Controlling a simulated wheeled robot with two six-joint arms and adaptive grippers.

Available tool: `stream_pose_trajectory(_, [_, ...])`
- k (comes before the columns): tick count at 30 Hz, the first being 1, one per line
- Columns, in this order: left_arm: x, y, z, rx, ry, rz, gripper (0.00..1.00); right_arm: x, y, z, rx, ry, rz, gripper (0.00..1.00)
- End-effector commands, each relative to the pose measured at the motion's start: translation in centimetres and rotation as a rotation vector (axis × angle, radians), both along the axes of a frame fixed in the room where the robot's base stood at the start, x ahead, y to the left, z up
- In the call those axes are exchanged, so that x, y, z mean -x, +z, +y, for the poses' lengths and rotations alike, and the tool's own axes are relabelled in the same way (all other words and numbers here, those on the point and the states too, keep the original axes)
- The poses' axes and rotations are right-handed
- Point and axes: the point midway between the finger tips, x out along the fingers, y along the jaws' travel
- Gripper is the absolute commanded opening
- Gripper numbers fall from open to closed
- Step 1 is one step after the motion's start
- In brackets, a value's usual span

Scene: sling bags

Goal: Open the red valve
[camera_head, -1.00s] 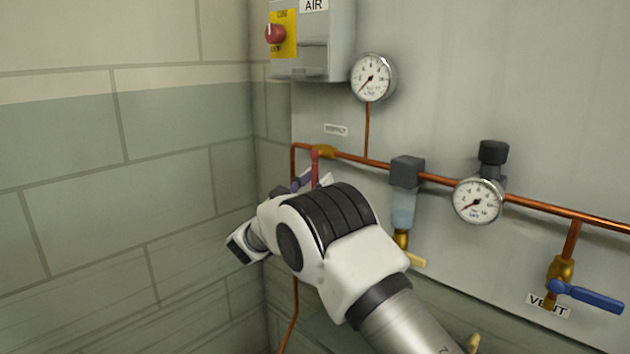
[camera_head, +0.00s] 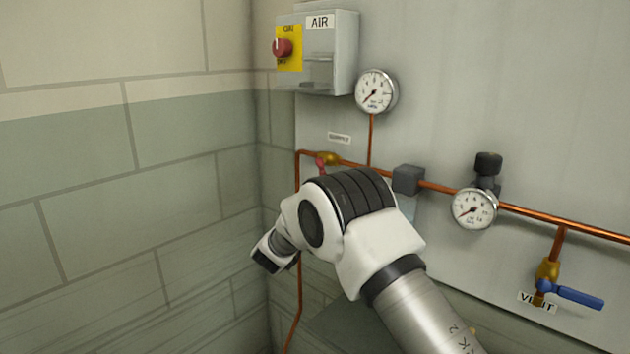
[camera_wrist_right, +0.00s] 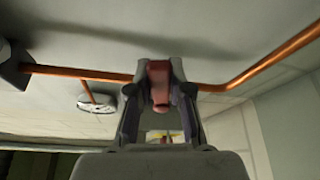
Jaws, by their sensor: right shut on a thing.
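The red valve shows in the camera_head view as a brass body (camera_head: 330,158) on the copper pipe, with a red handle (camera_head: 321,166) whose lower part is hidden behind my right arm. The camera_wrist_right view shows the red handle (camera_wrist_right: 158,84) between the fingers of my right gripper (camera_wrist_right: 157,78), which is shut on it. In the camera_head view that gripper's fingers are hidden behind my right arm. The handle's exact angle is hard to tell. My left gripper is not in view.
A grey AIR box (camera_head: 330,65) with a red knob (camera_head: 281,48) is above. A gauge (camera_head: 375,92), a dark regulator with another gauge (camera_head: 474,209), and a blue vent valve handle (camera_head: 571,294) are along the pipe (camera_head: 540,214). A block wall (camera_head: 130,220) is close at left.

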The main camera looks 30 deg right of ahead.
Motion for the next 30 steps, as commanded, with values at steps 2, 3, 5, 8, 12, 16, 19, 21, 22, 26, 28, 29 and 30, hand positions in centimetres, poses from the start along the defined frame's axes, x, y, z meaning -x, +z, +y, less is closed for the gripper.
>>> stream_pose_trajectory(2, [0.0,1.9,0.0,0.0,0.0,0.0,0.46,0.3,0.9,-0.4,0.022,0.0,0.068,0.0])
stream_pose_trajectory(3, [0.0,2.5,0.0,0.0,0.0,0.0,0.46,0.4,1.1,-0.5,0.034,0.001,0.103,0.0])
stream_pose_trajectory(5, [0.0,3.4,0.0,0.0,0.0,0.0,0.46,0.6,1.3,-0.7,0.054,0.001,0.157,0.0])
stream_pose_trajectory(8, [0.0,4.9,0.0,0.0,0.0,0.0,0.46,1.1,1.6,-0.8,0.087,0.001,0.247,0.0])
stream_pose_trajectory(12, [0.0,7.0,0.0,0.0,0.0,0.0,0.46,1.6,2.1,-1.0,0.13,0.001,0.372,0.0])
stream_pose_trajectory(16, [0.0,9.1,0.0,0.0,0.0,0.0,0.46,2.1,2.7,-1.2,0.17,0.002,0.488,0.0])
stream_pose_trajectory(19, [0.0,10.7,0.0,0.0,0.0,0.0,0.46,2.5,3.2,-1.3,0.201,0.001,0.577,0.0])
stream_pose_trajectory(21, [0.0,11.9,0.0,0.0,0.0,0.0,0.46,2.7,3.5,-1.4,0.223,0.001,0.641,0.0])
stream_pose_trajectory(22, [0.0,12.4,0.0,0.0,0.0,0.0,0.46,2.8,3.7,-1.4,0.233,0.001,0.666,0.0])
stream_pose_trajectory(26, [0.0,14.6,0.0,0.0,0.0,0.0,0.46,3.1,4.4,-1.5,0.273,0.001,0.783,0.0])
stream_pose_trajectory(28, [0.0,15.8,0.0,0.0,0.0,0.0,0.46,3.3,4.7,-1.6,0.296,0.001,0.845,0.0])
stream_pose_trajectory(29, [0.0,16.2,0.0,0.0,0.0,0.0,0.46,3.4,4.9,-1.6,0.305,0.001,0.87,0.0])
stream_pose_trajectory(30, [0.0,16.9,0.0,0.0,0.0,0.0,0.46,3.4,5.0,-1.6,0.317,0.002,0.903,0.0])
